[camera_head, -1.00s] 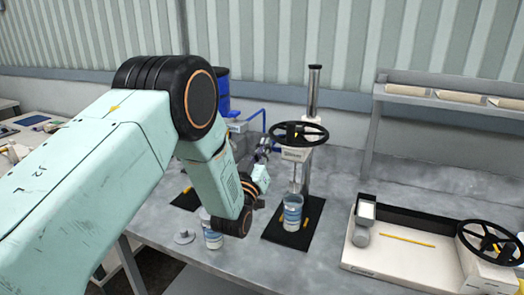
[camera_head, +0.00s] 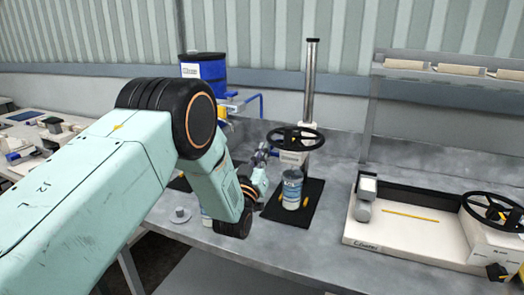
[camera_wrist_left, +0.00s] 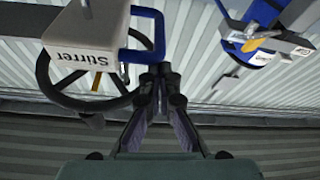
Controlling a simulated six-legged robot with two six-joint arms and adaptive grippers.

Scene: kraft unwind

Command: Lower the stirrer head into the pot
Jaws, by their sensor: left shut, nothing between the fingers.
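The stirrer head (camera_head: 291,157) is a pale block on a tall metal column (camera_head: 309,85), with a black handwheel (camera_head: 297,138) on top. It sits low, just above the pot (camera_head: 292,188), a blue-and-white can standing upright on a black mat. Almost no stirrer shaft shows between them, and the pot's inside is hidden. My left gripper (camera_head: 266,152) is beside the head's left side, shut and empty. In the left wrist view its fingers (camera_wrist_left: 161,78) are together beside the block labelled Stirrer (camera_wrist_left: 85,45); contact is unclear. My right gripper is not in view.
A cream tray station (camera_head: 400,245) with another black handwheel stands at the right. A blue drum (camera_head: 205,70) is behind my left arm. A small grey disc with a knob (camera_head: 180,215) lies near the front edge. A shelf (camera_head: 440,68) holds rolls.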

